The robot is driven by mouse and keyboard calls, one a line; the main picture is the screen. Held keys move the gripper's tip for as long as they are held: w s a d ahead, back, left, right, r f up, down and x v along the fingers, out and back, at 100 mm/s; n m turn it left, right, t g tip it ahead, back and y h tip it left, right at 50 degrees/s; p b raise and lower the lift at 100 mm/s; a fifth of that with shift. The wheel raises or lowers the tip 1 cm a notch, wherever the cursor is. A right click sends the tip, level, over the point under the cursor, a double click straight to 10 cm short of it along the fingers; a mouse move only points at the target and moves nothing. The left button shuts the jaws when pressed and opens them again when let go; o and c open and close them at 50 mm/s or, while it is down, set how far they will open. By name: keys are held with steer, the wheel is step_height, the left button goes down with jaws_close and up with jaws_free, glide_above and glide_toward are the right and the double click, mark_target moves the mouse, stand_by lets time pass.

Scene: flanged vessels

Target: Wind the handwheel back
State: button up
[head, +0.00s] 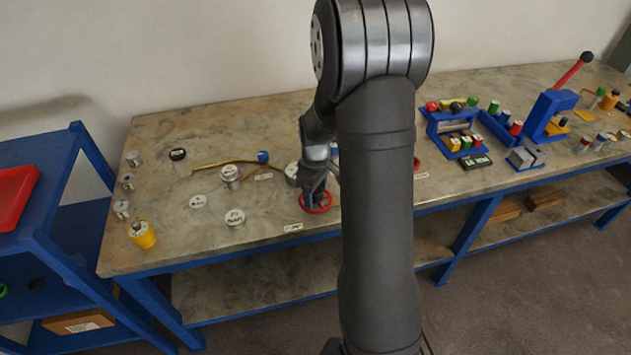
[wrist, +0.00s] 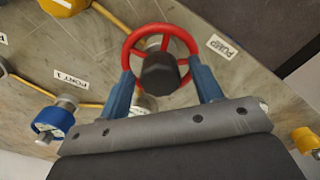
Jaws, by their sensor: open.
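The red handwheel (head: 319,209) is near the front edge of the bench in the head view, partly hidden by my gripper (head: 315,184). In the wrist view the handwheel (wrist: 160,30) shows as a red ring with spokes and a dark hub (wrist: 160,74) in front of its middle. My gripper (wrist: 161,69) is open, with one blue finger at each side of the wheel's near part. The fingertips look close to the rim; I cannot tell whether they touch it.
A label reading PUMP (wrist: 221,46) lies right of the wheel. A yellow pipe (wrist: 85,102) and a blue-collared fitting (wrist: 53,120) are to the left. Round lidded pieces (head: 235,217) and a yellow cylinder (head: 142,236) stand on the bench's left part. Blue fixtures (head: 550,112) stand far right.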

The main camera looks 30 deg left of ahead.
step_height(320, 180, up, 17)
steer(key=shift+r, duration=0.15)
stand_by(0.7)
step_height(320, 180, down, 18)
steer(key=shift+r, duration=0.25)
stand_by(0.3)
steer(key=shift+r, duration=0.1)
